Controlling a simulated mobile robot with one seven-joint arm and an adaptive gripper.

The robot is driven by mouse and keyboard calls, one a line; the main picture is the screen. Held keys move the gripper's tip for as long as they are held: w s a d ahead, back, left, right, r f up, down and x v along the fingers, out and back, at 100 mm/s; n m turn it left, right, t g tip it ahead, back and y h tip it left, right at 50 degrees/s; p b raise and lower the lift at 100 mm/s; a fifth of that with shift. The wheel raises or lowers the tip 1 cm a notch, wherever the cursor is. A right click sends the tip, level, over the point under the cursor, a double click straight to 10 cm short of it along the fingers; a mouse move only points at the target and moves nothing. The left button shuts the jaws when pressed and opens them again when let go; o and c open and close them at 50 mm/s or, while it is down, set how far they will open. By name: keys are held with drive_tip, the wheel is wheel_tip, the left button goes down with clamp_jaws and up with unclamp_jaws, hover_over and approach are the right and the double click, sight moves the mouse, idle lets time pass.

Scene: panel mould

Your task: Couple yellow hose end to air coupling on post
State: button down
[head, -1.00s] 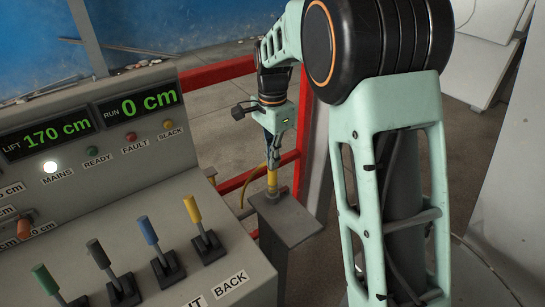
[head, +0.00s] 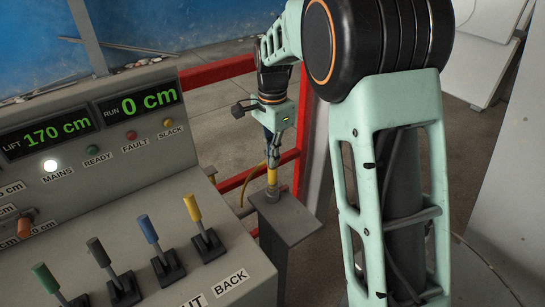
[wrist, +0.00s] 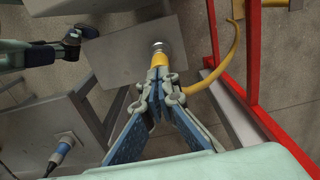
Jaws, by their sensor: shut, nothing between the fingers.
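The yellow hose end (head: 272,178) stands upright on top of the grey post (head: 285,222), at the air coupling (head: 272,193). In the wrist view the yellow hose end (wrist: 159,60) meets the round metal coupling (wrist: 158,46) on the grey post top (wrist: 125,55); I cannot tell whether it is locked. The yellow hose (wrist: 222,68) curves away to the right. My gripper (wrist: 159,78) is shut and empty, its fingertips close by the hose end and partly covering it. In the head view my gripper (head: 272,158) is just above the hose end.
A grey control console (head: 120,220) with several coloured levers and green displays stands left of the post. Red rails (head: 245,180) run behind the post. In the wrist view a blue-and-white plug (wrist: 63,147) with a cable sits on a grey box at lower left.

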drive_tip(key=shift+r+p, duration=1.65)
drive_tip(key=shift+r, duration=0.4)
